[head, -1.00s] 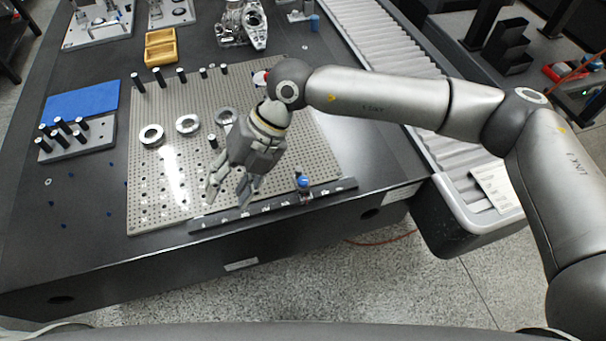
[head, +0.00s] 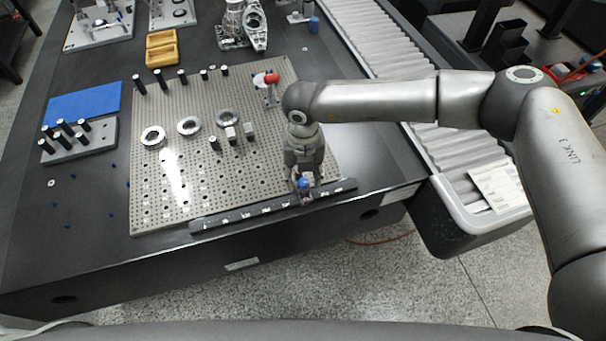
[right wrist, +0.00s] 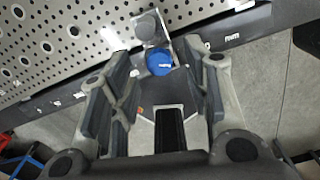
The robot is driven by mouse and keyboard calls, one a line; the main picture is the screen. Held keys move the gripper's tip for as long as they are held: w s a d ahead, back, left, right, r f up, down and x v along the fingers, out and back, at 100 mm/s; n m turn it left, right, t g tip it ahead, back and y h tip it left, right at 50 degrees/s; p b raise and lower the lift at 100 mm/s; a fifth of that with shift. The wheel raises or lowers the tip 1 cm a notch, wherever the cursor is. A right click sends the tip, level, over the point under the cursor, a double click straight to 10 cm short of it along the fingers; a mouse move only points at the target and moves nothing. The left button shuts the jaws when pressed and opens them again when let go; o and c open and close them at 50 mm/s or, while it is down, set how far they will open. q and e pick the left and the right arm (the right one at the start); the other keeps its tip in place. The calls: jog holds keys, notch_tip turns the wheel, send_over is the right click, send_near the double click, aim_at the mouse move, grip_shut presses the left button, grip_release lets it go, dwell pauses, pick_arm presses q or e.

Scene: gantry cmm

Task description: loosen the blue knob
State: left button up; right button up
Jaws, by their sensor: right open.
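The blue knob (head: 303,183) sits on a small slider on the dark rail (head: 245,211) along the front edge of the perforated plate. In the right wrist view the blue knob (right wrist: 160,62) is round with a small white mark, in front of a grey metal block with a cylinder (right wrist: 149,27). My right gripper (head: 305,188) is open, pointing down over the knob. In the right wrist view its fingers (right wrist: 158,75) stand on either side of the knob, with gaps between; I cannot tell how far above it they are. My left gripper is not in view.
The perforated plate (head: 170,205) holds several metal rings, black pins and a red-topped clamp (head: 271,79). A roller conveyor (head: 385,65) runs along the right. A grey block with black pegs (head: 85,144) is at the left.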

jog(key=shift+f, duration=0.7)
grip_shut()
jog(key=shift+f+n+b, duration=0.25)
jog(key=shift+n+b, duration=0.45)
jog(key=shift+b, duration=0.3)
jog(key=shift+r+n+b, duration=0.25)
jog(key=shift+n+b, duration=0.35)
jog(key=shift+n, duration=0.2)
grip_release()
